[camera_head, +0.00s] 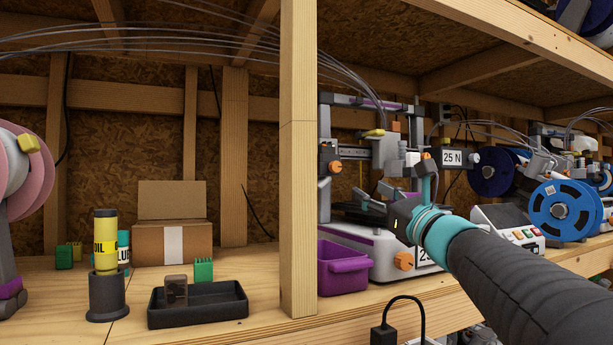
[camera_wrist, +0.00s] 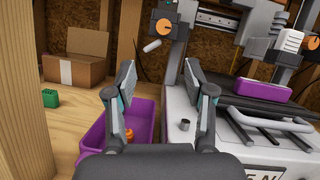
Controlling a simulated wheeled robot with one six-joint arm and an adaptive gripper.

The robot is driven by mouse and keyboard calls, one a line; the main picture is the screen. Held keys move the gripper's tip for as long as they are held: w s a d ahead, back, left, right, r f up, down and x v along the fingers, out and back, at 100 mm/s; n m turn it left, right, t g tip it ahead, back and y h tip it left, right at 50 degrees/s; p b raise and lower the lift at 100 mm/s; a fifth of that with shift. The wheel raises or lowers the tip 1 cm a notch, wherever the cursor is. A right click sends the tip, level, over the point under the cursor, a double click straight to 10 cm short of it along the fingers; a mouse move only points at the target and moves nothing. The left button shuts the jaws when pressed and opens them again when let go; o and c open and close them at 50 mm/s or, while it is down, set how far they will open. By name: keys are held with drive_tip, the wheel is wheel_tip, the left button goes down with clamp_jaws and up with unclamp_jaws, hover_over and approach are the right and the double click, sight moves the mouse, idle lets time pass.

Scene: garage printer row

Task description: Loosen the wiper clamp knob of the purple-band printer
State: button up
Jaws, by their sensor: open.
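The purple-band printer (camera_head: 375,240) stands right of the wooden post, with a pale base and a purple stripe. An orange knob (camera_head: 335,167) sits on its left upright; the wrist view shows it (camera_wrist: 164,26) above a small pale cylinder (camera_wrist: 152,46). Another orange knob (camera_head: 403,261) is on the base front. I cannot tell which is the wiper clamp knob. My gripper (camera_head: 374,206) is over the printer, its fingers (camera_wrist: 158,82) apart with nothing between them. A short grey peg (camera_wrist: 186,124) stands on the base, below the right finger.
A purple bin (camera_head: 343,268) stands against the printer's left side, with an orange item (camera_wrist: 129,135) inside. The wooden post (camera_head: 298,150) is close on the left. A black tray (camera_head: 198,313) and cardboard box (camera_head: 160,245) lie beyond it. A blue spool (camera_head: 562,210) is right.

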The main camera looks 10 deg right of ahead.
sight(337, 168)
drive_tip(key=x, duration=0.4)
drive_tip(key=p+x, duration=0.1)
drive_tip(key=x, duration=0.4)
drive_tip(key=p+x, duration=0.1)
drive_tip(key=x, duration=0.3)
drive_tip(key=shift+w+r, duration=0.35)
drive_tip(key=shift+r, duration=0.05)
drive_tip(key=shift+c, duration=0.3)
drive_tip(key=shift+d, duration=0.1)
clamp_jaws()
